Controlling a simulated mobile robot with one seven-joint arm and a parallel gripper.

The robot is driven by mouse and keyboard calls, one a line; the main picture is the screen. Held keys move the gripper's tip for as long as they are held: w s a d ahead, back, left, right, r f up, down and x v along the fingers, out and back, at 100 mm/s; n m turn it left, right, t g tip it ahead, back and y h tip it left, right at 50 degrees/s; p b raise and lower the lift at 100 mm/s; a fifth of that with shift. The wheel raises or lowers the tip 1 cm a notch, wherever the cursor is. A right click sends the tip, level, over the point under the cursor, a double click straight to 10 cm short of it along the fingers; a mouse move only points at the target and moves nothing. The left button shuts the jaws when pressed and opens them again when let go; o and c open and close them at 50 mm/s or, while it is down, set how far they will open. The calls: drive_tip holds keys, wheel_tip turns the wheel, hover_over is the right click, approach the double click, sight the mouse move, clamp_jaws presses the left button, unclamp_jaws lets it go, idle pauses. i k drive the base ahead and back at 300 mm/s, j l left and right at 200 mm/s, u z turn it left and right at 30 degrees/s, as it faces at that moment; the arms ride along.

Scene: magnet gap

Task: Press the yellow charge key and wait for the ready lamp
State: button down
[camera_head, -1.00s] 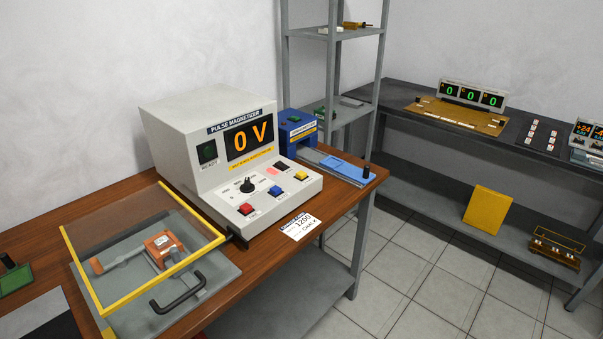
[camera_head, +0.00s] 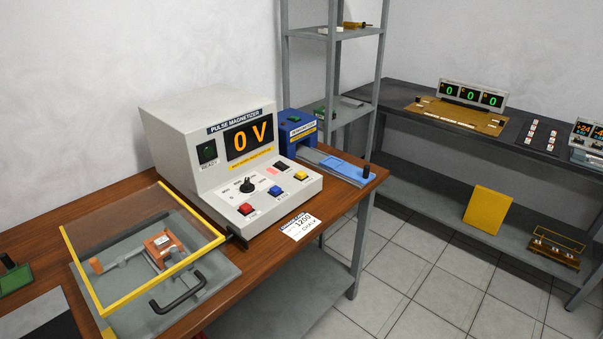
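The pulse magnetizer (camera_head: 180,140) is a light grey box on the brown wooden bench. Its orange display (camera_head: 249,136) reads 0 V. The ready lamp (camera_head: 207,152) is a dark green square left of the display and looks unlit. The yellow key (camera_head: 301,175) is at the right of the sloping front panel. A blue key (camera_head: 275,190), a red key (camera_head: 246,209) and a black knob (camera_head: 247,186) share that panel. My gripper is not in view.
A yellow-edged clear guard (camera_head: 145,245) covers a fixture at the bench's left. A card (camera_head: 299,226) reading 1200 lies before the panel. A blue device (camera_head: 297,130) with a light blue slide (camera_head: 341,168) stands to the right. Shelving is behind.

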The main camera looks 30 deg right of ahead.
sight(300, 175)
drive_tip(key=i+l+z, duration=0.5)
drive_tip(key=l, duration=0.4)
drive_tip(key=i+l+z, duration=0.5)
drive_tip(key=i+l, duration=0.2)
drive_tip(key=i, duration=0.05)
